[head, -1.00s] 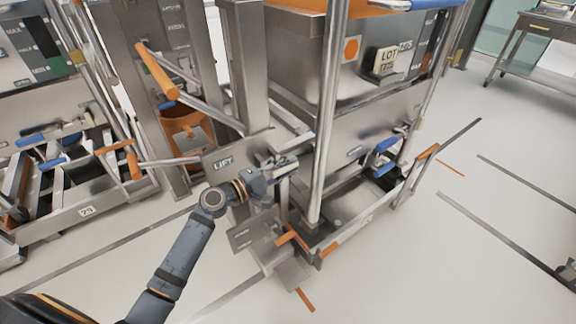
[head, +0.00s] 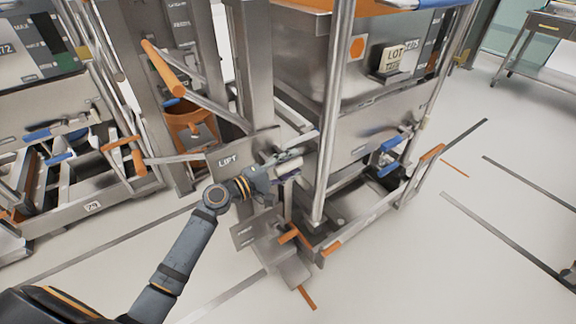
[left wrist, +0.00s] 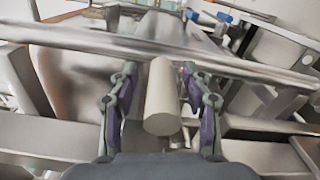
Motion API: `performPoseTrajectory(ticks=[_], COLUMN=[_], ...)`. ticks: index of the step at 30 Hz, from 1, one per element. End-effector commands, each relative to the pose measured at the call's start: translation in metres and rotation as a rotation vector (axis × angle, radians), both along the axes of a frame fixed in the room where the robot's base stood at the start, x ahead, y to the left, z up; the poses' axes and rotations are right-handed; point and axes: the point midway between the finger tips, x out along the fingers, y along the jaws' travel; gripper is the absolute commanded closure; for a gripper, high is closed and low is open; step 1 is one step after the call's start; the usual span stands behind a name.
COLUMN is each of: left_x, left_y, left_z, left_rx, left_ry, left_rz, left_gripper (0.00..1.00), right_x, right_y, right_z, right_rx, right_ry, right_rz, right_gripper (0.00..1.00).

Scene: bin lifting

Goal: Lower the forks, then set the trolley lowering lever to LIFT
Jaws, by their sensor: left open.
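My left gripper (head: 287,168) is in front of the steel lift column, beside the plate marked LIFT (head: 228,162). In the left wrist view the gripper (left wrist: 160,92) is open, with one finger on each side of a pale cylindrical lever handle (left wrist: 162,108). Gaps show between the handle and both fingers. The handle (head: 290,165) shows only partly in the head view. A second, lower plate (head: 255,232) has writing too small to read. The forks cannot be clearly made out. My right gripper is in neither view.
A steel bin (head: 375,60) with a LOT tag stands on the trolley behind upright posts. Orange-gripped bars (head: 163,70) stick out left of the column, and an orange pedal (head: 289,236) sits low. A horizontal steel bar (left wrist: 150,47) crosses beyond the fingers.

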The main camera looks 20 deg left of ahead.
Motion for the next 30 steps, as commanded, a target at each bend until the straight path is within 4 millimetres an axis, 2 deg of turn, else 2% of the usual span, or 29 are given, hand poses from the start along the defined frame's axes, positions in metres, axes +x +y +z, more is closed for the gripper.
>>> performPoseTrajectory(ticks=[9,13,30], left_x=[-0.042,-0.052,-0.058], left_y=[0.032,0.04,0.045], left_z=[-0.002,-0.001,0.0], left_rx=[0.007,0.003,0.001], left_ry=[0.006,0.001,0.0], left_rz=[-0.003,-0.002,0.001], left_gripper=[0.51,0.51,0.51], right_x=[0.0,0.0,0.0], right_y=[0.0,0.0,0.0], right_z=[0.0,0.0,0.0], right_rx=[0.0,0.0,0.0], right_ry=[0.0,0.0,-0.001], right_rz=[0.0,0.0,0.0], right_gripper=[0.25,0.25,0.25])
